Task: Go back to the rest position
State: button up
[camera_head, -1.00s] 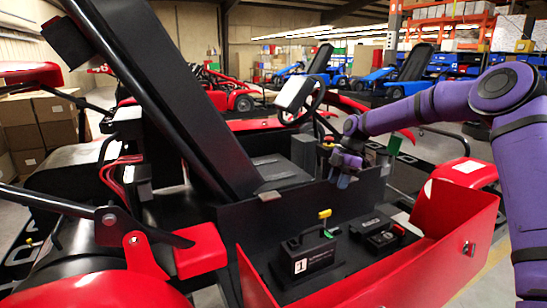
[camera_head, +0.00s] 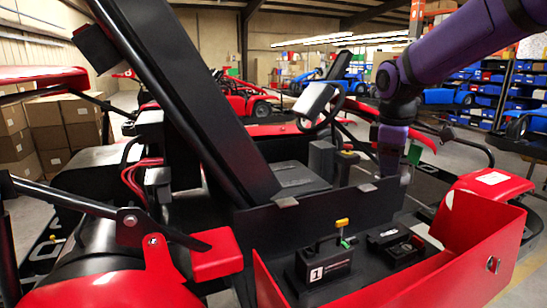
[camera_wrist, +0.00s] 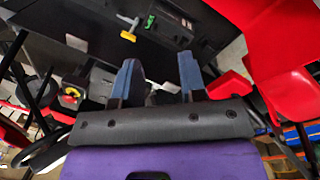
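My gripper (camera_wrist: 160,82) shows two blue fingers set apart with nothing between them. In the head view my purple arm comes in from the top right, and its forearm hangs down beside the kart's steering wheel. The fingers cannot be made out clearly there. The red kart (camera_head: 215,255) fills the front of the head view. Its open red side tray (camera_head: 375,290) holds a black box marked 1 (camera_head: 325,268) with a yellow-topped lever (camera_head: 342,224) and a second black box (camera_head: 397,245).
A tilted black seat back (camera_head: 190,105) rises left of centre. The steering wheel (camera_head: 322,105) stands close left of my arm. Cardboard boxes (camera_head: 50,135) are stacked at the left. Other karts and shelves (camera_head: 490,100) stand behind.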

jog(key=s+d+r+m+t, duration=0.1)
jog(key=s+m, duration=0.5)
jog(key=s, duration=0.7)
jog(key=s+d+r+m+t, duration=0.1)
jog(key=s+d+m+t, duration=0.2)
jog(key=s, duration=1)
jog(key=m, duration=0.3)
jog(key=shift+s+d+r+y, duration=0.2)
jog(key=shift+s+d+y, duration=0.1)
jog(key=shift+d+y, duration=0.1)
